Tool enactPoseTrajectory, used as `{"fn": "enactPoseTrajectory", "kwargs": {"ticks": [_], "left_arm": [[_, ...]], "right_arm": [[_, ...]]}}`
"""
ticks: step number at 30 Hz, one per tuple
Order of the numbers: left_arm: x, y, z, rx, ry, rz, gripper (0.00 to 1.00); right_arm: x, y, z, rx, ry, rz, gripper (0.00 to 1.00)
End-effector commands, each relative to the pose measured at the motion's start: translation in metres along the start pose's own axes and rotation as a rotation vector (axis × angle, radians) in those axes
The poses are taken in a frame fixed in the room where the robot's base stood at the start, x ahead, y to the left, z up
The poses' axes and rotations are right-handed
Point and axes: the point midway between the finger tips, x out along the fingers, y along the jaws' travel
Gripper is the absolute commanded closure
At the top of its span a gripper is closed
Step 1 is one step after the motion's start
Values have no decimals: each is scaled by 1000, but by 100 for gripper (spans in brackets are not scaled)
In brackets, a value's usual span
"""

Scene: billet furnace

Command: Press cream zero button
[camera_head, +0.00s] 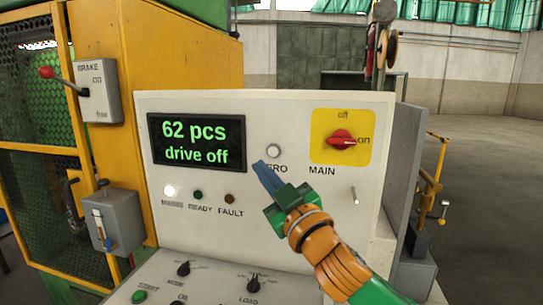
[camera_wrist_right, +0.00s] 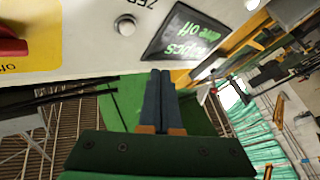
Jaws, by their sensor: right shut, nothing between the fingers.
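The cream zero button (camera_head: 273,151) is a small round button on the upright face of the control panel, right of the display. Its label is partly covered by my right gripper (camera_head: 260,165). In the right wrist view the button (camera_wrist_right: 125,25) shows above and left of the fingers. My right gripper (camera_wrist_right: 161,75) is shut and empty, its fingertips a little below and left of the button in the head view. I cannot tell its distance from the panel. My left gripper is not in view.
The display (camera_head: 197,142) reads "62 pcs" and "drive off". A red main switch (camera_head: 341,140) on a yellow plate is right of the button. Lamps (camera_head: 198,195) sit below the display, and knobs (camera_head: 253,285) on the lower desk. A red brake lever (camera_head: 47,72) is at left.

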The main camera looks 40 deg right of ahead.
Motion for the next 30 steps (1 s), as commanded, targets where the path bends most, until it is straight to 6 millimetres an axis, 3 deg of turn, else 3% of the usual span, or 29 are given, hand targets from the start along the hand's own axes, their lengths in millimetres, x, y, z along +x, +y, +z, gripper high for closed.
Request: {"fn": "enactPoseTrajectory", "kwargs": {"ticks": [12,30], "left_arm": [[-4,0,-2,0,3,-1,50],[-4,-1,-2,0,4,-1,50]], "right_arm": [[38,28,27,2,-2,2,100],[42,31,31,1,0,1,100]]}}
